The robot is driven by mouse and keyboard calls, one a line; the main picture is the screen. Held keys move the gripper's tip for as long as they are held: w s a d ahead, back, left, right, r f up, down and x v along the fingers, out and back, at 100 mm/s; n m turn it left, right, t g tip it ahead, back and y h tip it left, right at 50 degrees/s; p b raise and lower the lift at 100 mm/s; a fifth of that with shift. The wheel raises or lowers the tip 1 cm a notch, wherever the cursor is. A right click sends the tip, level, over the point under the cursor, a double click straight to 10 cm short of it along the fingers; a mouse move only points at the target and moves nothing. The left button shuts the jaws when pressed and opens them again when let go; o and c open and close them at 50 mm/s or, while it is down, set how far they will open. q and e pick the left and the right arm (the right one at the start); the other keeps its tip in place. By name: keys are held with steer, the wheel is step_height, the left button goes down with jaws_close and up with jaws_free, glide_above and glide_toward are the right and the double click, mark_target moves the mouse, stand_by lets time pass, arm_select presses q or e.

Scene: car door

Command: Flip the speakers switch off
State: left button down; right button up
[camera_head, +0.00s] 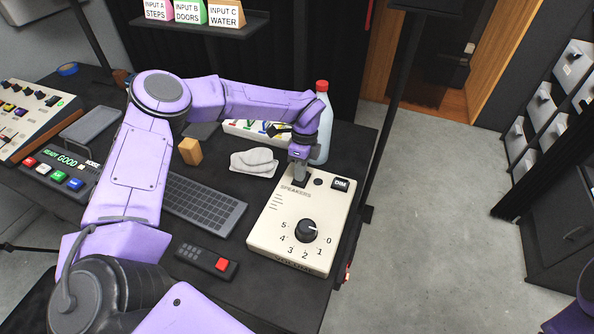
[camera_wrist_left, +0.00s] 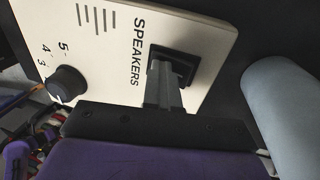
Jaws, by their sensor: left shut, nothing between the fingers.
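The cream control box (camera_head: 265,228) stands near the right edge of the black table, with "SPEAKERS" printed by a switch at its far left part. My left gripper (camera_head: 300,175) is shut and empty, pointing down onto that switch. In the left wrist view the fingertips (camera_wrist_left: 163,85) are at the black speakers switch (camera_wrist_left: 180,62) and hide much of it. I cannot tell whether they touch it or which way the rocker is tilted. My right gripper is out of view.
The box also has a black knob (camera_head: 307,231) and a DIM button (camera_head: 341,184). A red-capped bottle (camera_head: 322,125) stands close behind the left gripper. A keyboard (camera_head: 205,203), a grey cloth (camera_head: 254,163) and a remote with a red button (camera_head: 206,261) lie to the left.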

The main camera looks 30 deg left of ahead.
arm_select(q)
steer(key=shift+f, duration=0.25)
steer(key=shift+w+a+b, duration=0.1)
steer(key=shift+w+b, duration=0.3)
steer(key=shift+w+r, duration=0.1)
steer(key=shift+w, duration=0.15)
steer(key=p+v, duration=0.1)
steer(key=v, duration=0.2)
steer(key=p+v, duration=0.1)
steer(key=v, duration=0.1)
steer(key=shift+w+a+p, duration=0.1)
steer(key=shift+w+p, duration=0.25)
steer(key=b+v, duration=0.2)
steer(key=v, duration=0.7)
steer(key=shift+w+b, duration=0.4)
